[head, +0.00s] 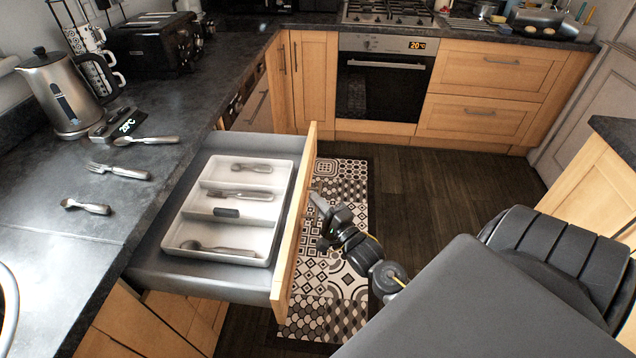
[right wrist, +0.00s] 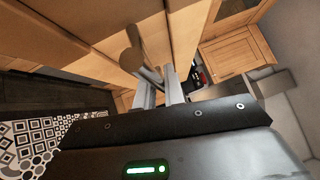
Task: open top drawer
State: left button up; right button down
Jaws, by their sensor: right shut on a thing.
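The top drawer (head: 284,235) stands pulled well out from under the left counter, its wooden front facing right. A white cutlery tray (head: 276,220) lies inside with several pieces of cutlery in its compartments. My right gripper (head: 318,202) is at the outer side of the drawer front. In the right wrist view its fingers (right wrist: 158,88) are shut on the drawer handle (right wrist: 134,58), a bar on the wooden front. The handle is hidden behind the drawer front in the head view. My left gripper is not in view.
A kettle (head: 61,92), a toaster (head: 153,45) and loose cutlery (head: 118,171) are on the left counter (head: 60,225). A patterned mat (head: 340,180) lies beside the drawer. Dark floor (head: 440,185) is free towards the oven (head: 384,82).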

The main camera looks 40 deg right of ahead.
jog(key=c, duration=1.5)
grip_release()
jog(key=s, duration=0.3)
jog(key=s+f+b, duration=0.1)
jog(key=s, duration=0.6)
jog(key=shift+s+a+f, duration=0.1)
jog(key=shift+s+f, duration=0.15)
jog(key=shift+s, duration=0.1)
